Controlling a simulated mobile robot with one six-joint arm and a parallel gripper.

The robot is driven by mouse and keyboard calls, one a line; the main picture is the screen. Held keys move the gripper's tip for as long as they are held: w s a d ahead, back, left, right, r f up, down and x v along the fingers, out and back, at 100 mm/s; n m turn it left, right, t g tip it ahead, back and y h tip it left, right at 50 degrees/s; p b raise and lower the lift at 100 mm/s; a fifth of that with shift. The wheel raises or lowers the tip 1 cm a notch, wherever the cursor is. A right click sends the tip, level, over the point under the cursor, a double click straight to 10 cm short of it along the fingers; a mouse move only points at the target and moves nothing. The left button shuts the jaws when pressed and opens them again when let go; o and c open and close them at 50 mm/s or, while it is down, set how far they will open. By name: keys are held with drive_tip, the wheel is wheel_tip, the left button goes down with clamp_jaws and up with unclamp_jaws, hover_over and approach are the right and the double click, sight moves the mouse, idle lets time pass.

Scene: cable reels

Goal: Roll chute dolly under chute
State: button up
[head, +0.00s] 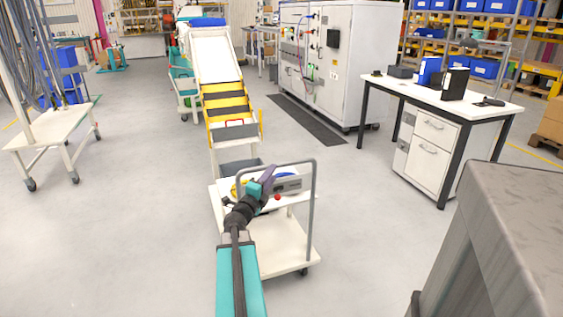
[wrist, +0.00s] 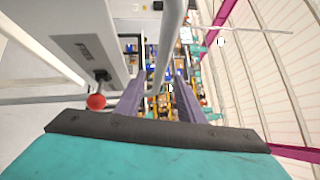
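A white two-deck trolley (head: 285,243) with a grey tube handle stands in front of me in the head view; it may be the chute dolly. A sloped white panel (head: 215,55) with yellow-edged dark bands, apparently the chute, stands behind it. My gripper (head: 268,178) is at the trolley's handle. In the wrist view my gripper's purple fingers (wrist: 160,100) are spread, with the grey handle tube (wrist: 168,45) appearing between or just beyond them. I cannot tell whether they touch it. A grey device (wrist: 80,45) with a red knob sits on the trolley.
A cable rack (head: 50,130) is at the left. A grey block (head: 510,240) is near right. Floor is clear left of the trolley.

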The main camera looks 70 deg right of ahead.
drive_tip(key=s+d+r, duration=0.1)
drive_tip(key=d, duration=0.9)
drive_tip(key=shift+d+r+b, duration=0.2)
drive_tip(key=shift+r+b, duration=0.05)
drive_tip(key=shift+b, duration=0.1)
drive_tip(key=shift+s, duration=0.1)
clamp_jaws()
